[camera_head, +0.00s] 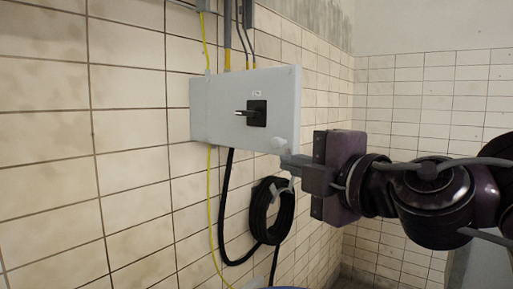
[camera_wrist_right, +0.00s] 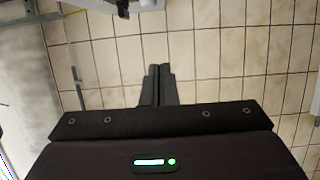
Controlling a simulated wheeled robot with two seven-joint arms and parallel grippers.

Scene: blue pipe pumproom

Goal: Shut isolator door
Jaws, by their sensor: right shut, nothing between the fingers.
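The isolator (camera_head: 225,110) is a pale grey box on the tiled wall in the head view. Its door (camera_head: 225,85) carries a black rotary switch (camera_head: 257,113) with a small label above. My left gripper is out of view.
A coiled black cable (camera_head: 272,212) hangs below the isolator, near my right gripper. A yellow cable (camera_head: 211,200) runs down the wall left of it. Conduits (camera_head: 228,40) enter from above. The tiled wall to the left is bare.

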